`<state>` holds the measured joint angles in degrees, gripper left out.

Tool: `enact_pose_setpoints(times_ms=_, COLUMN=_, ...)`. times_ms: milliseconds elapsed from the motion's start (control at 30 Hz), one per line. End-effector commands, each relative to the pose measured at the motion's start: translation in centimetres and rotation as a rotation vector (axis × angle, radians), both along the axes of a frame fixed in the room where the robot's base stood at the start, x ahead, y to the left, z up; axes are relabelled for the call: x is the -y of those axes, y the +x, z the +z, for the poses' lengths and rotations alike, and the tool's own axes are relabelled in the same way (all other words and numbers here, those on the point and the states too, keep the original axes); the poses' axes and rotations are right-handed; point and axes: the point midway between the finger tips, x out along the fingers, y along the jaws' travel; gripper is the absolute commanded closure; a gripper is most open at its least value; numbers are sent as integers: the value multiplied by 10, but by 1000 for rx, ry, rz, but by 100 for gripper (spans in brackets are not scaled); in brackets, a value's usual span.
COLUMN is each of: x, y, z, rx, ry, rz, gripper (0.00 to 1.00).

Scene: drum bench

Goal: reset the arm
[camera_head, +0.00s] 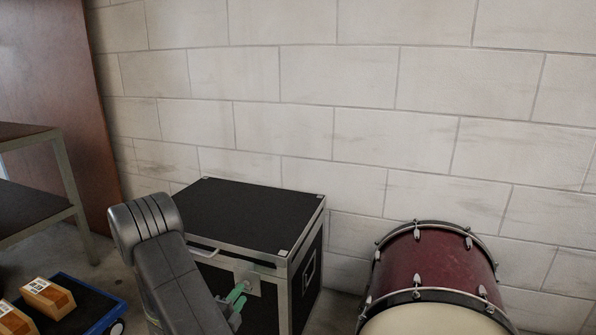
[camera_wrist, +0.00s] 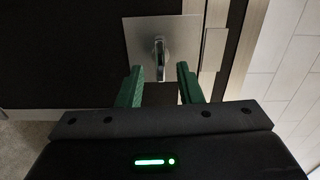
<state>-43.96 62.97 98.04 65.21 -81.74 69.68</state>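My gripper (camera_head: 237,298) shows in the head view as small green fingers at the front of a black flight case (camera_head: 250,214), partly hidden by my grey arm. In the wrist view my gripper (camera_wrist: 160,78) has its two green fingers apart, with nothing clamped between them. A metal latch (camera_wrist: 160,50) on a square plate (camera_wrist: 141,36) sits just beyond the fingertips, roughly centred between them. The plate also shows on the case front in the head view (camera_head: 253,284). Whether a finger touches the latch I cannot tell.
A dark red drum (camera_head: 440,262) stands right of the case. At left are a shelf table (camera_head: 66,175) and a blue-edged cart (camera_head: 96,325) with cardboard boxes (camera_head: 48,297). A pale block wall (camera_head: 300,100) is behind. Open space lies above the case.

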Motion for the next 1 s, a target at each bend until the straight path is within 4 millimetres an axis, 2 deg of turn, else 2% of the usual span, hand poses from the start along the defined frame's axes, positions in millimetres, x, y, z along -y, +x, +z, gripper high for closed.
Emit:
enact_pose_setpoints(times_ms=200, x=5, y=15, z=0, rx=2, ry=2, rz=0, gripper=67)
enact_pose_setpoints(times_ms=633, x=5, y=14, z=1, rx=1, ry=0, rz=1, gripper=67)
enact_pose_setpoints(times_ms=767, x=0, y=4, z=1, rx=0, ry=-1, rz=3, gripper=67)
enact_pose_setpoints(times_ms=1000, x=-14, y=-34, z=2, rx=-2, ry=-1, rz=6, gripper=67)
